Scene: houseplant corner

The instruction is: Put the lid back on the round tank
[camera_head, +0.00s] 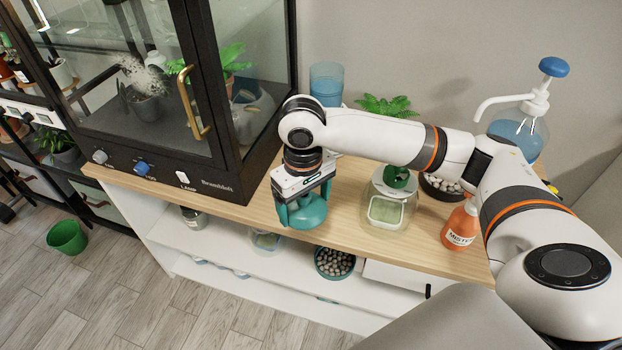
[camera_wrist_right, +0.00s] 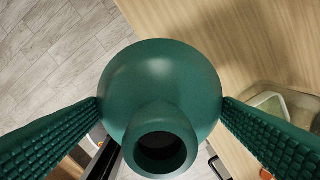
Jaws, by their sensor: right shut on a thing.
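My right gripper (camera_head: 305,200) is shut on a dark green round vessel (camera_head: 304,214) by the front edge of the wooden top. In the right wrist view the vessel (camera_wrist_right: 160,85) sits between both ridged finger pads, with a short open neck toward the camera. I cannot tell whether it touches the wooden top. A clear glass tank (camera_head: 386,212) with a pale top ring and a green piece on it (camera_head: 397,177) stands to the right of the gripper. I cannot tell for sure which piece is the lid. My left gripper is out of view.
A black glass cabinet (camera_head: 245,170) stands left of the gripper. A blue tumbler (camera_head: 326,84), a fern (camera_head: 388,105) and a pump bottle (camera_head: 517,130) stand behind. An orange bottle (camera_head: 460,225) is at the right. The wooden top (camera_head: 345,205) is bare between gripper and tank.

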